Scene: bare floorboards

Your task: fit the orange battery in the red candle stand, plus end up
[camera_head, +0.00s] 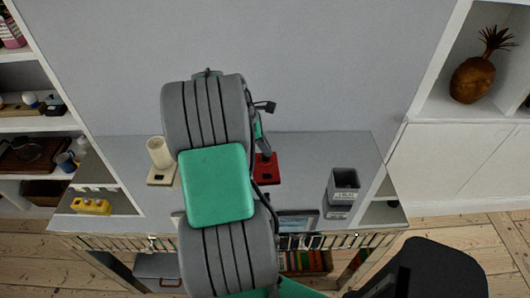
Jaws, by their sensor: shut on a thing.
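The red candle stand (267,168) lies on the grey desk top, just right of my arm's green link. Part of it is hidden behind my arm and gripper. My gripper (264,152) shows only in part, small and dark, over the back of the red stand. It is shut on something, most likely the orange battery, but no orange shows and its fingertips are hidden. I cannot tell which end of the battery is up, or whether it touches the stand.
A cream cylinder (158,152) on a cream base stands left of my arm. A dark grey square container (344,183) stands at the right of the desk (310,160). A yellow object (92,206) is on the left shelf. The desk between red stand and container looks clear.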

